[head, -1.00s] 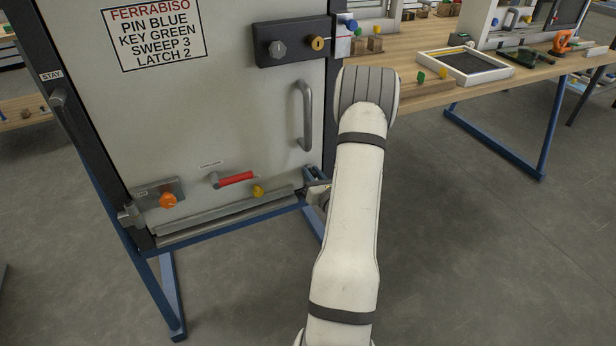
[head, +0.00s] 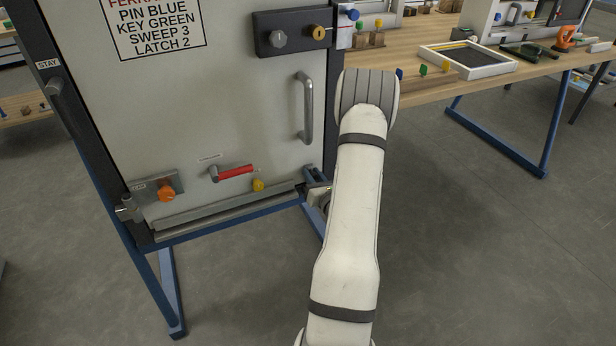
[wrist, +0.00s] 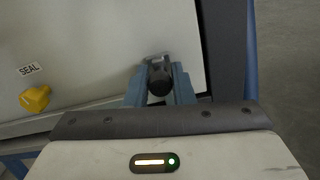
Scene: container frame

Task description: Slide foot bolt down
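The foot bolt's dark round knob (wrist: 159,82) shows in the wrist view, with a light metal bracket behind it near the door panel's bottom right corner. My gripper (wrist: 160,85) has one blue-grey finger on each side of the knob, and no clear gap shows between fingers and knob. In the head view my gripper (head: 316,184) is at the lower right corner of the grey door panel (head: 255,115), partly behind my white arm. The bolt itself is hidden there, and its lower end cannot be seen.
A yellow knob (wrist: 35,98) sits beside the SEAL label. The door also carries a red lever (head: 236,172), an orange knob (head: 166,193) and a vertical handle (head: 304,108). A wooden bench (head: 430,88) stands at the right. The floor right of my arm is clear.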

